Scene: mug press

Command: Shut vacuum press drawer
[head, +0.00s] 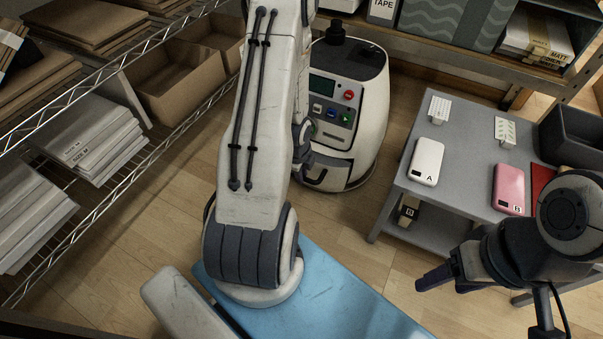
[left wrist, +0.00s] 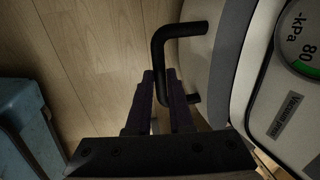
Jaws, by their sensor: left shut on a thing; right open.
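The vacuum press (head: 362,85) is a rounded white machine with a dark top, a small screen and coloured buttons, standing on the floor at the back middle. Its drawer has a black bent handle (left wrist: 178,31), low on the front. My left gripper (left wrist: 163,85) is shut on the handle, with a dark finger on each side of the bar. In the head view my own left arm hides most of that gripper. How far the drawer stands out is hard to tell. My right gripper (head: 437,284) is open and empty at the lower right, away from the press.
A grey table (head: 455,150) at the right holds a white phone-like item (head: 427,161), a pink one (head: 508,189) and a dark bin (head: 575,137). Wire shelving (head: 120,75) with boxes lines the left. Wooden floor (head: 150,220) is clear between.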

